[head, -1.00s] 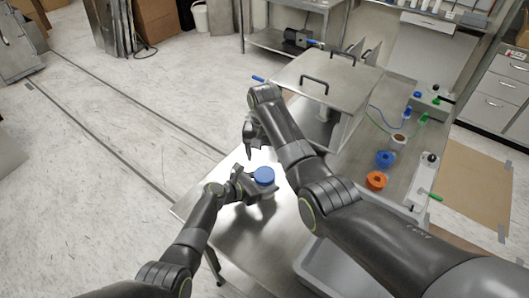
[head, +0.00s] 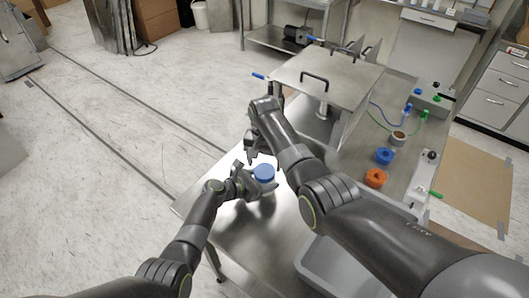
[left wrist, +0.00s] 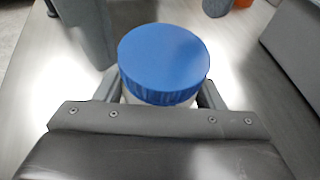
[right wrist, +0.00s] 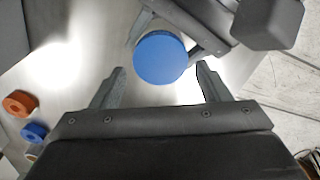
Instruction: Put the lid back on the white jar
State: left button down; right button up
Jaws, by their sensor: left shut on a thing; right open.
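The white jar (left wrist: 185,104) is upright in my left gripper (head: 262,181), which is shut around its body. A ribbed blue lid (left wrist: 163,62) sits on top of the jar and looks level. The jar's white body is mostly hidden below the lid and behind the gripper. The lid also shows in the head view (head: 264,172) and in the right wrist view (right wrist: 160,58). My right gripper (right wrist: 160,78) is open and empty. Its fingertips are on either side of the lid's near edge in the right wrist view, apart from the lid.
A metal box (head: 330,72) with handled top panels stands behind on the steel table (head: 235,228). A blue cap (head: 385,156) and an orange cap (head: 376,178) lie to the right. A grey tray (head: 335,270) is at the front. The table around the jar is clear.

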aim_at(265, 170)
jog(key=shift+f, duration=1.5)
jog(key=c, duration=0.8)
jog(key=m, duration=0.4)
jog(key=shift+m, duration=0.4)
jog(key=m, duration=0.3)
jog(key=o, duration=1.1)
jog(key=shift+c, duration=0.2)
